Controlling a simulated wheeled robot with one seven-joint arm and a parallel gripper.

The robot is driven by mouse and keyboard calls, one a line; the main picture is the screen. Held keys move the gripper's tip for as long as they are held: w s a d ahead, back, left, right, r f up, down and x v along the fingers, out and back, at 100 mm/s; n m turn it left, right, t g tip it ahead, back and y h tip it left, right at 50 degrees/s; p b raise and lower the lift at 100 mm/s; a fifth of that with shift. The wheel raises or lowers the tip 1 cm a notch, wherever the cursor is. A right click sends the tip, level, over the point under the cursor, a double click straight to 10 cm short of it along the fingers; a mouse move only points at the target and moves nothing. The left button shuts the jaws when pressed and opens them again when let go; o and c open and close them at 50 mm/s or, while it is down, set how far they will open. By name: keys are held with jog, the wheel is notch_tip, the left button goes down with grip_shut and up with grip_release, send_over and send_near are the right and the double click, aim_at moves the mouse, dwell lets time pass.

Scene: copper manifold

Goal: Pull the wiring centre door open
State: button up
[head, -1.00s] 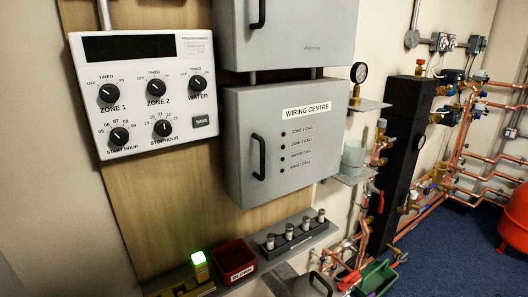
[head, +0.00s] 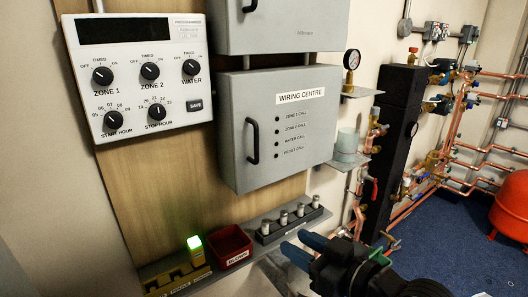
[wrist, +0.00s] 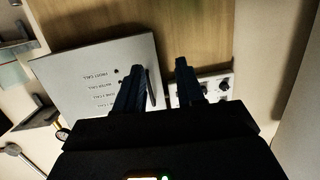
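The wiring centre door (head: 300,110) is the grey front of a wall box, and it looks shut. Its black bar handle (head: 253,140) stands upright near the door's left edge. My gripper (head: 292,241) is at the lower middle of the head view, below the box and apart from the handle. Its two blue fingers are spread with nothing between them. In the wrist view the picture is turned over; the door (wrist: 80,75) is at left, and the handle (wrist: 152,90) shows just right of the left finger, partly hidden by it.
A programmer panel (head: 140,115) with dials hangs left of the box, and another grey box (head: 290,25) sits above. Pipes and a black column (head: 398,110) stand right.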

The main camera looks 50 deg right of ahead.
aim_at(264, 146)
jog(key=w+d+r+n+t+y+b, duration=0.1)
jog(key=w+d+r, duration=0.3)
jog(key=w+r, duration=0.15)
jog(key=w+d+r+t+b, duration=0.1)
jog(key=w+d+r, duration=0.3)
jog(key=r, duration=0.3)
jog(key=w, duration=0.2)
jog(key=w+p, duration=0.1)
jog(key=w, duration=0.3)
jog(key=shift+w+d+f, duration=0.1)
jog(key=shift+w+d, duration=0.15)
jog(key=shift+d, duration=0.1)
grip_shut()
